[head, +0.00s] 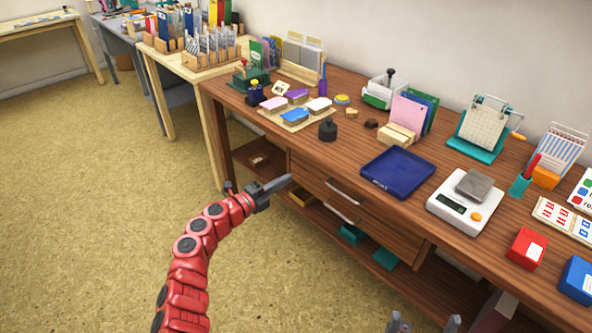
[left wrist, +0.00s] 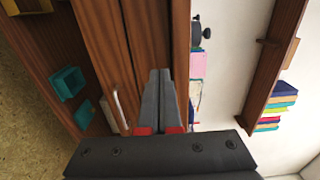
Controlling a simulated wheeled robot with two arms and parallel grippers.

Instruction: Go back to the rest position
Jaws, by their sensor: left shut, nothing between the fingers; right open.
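My left gripper (head: 287,181) is shut and empty. It is in front of the wooden desk (head: 262,133), near the drawers and below the desktop edge. In the left wrist view the two dark fingers (left wrist: 158,78) lie together, with the desk's wood behind them. My right gripper (head: 424,323) shows only its fingertips at the bottom edge of the head view. The tips are apart and nothing shows between them. The stamp inkpads, pink, purple, white and blue (head: 295,116), sit on a light tray on the desktop. A dark stamp (head: 327,130) stands beside the tray.
A blue tray (head: 398,173), a white scale (head: 456,211) with a grey block, and red (head: 525,248) and blue boxes stand on the desk. Two drawers with handles (head: 342,213) and a lower shelf are in the desk's front. The floor (head: 90,200) to the left is clear.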

